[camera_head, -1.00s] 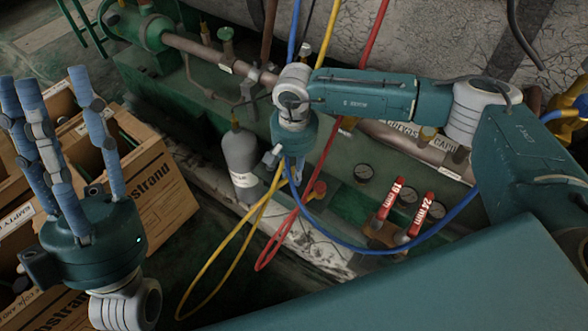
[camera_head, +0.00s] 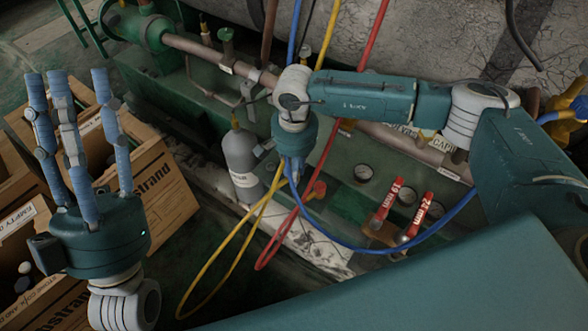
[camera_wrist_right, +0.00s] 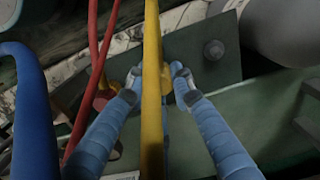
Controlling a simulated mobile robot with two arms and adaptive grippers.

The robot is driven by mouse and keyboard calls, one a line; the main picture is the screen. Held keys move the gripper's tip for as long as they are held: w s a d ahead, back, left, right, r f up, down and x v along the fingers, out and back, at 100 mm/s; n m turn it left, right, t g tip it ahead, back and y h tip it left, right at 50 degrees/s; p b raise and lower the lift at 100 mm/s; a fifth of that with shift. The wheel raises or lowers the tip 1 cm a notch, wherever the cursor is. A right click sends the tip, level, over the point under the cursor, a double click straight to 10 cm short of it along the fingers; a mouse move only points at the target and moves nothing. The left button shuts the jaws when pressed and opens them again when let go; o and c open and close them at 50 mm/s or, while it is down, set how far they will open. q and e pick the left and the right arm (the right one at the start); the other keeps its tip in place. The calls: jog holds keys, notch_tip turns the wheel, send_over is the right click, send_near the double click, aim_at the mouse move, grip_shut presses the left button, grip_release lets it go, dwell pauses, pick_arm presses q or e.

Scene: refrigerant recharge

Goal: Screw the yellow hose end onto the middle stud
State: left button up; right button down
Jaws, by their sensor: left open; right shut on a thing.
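The yellow hose (camera_head: 238,245) hangs down from the top of the head view and loops near the floor. My right gripper (camera_head: 293,176) hangs above the green frame. In the right wrist view its fingers (camera_wrist_right: 157,78) are shut around the yellow hose (camera_wrist_right: 152,40). The hose end at the fingers is not clear to see. A grey bolt-like stud (camera_wrist_right: 213,50) shows on a dark plate to the right of the fingers. I cannot tell which stud is the middle one. My left gripper (camera_head: 68,78) is open and empty, fingers pointing up, at the left.
A red hose (camera_head: 283,235) and a blue hose (camera_head: 350,248) hang close to my right gripper. A grey cylinder (camera_head: 241,157) stands to its left. Wooden crates (camera_head: 158,185) stand by my left gripper.

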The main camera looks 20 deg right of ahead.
jog(key=shift+s+f+m, duration=0.15)
jog(key=shift+m, duration=0.35)
jog(key=c, duration=1.4)
grip_release()
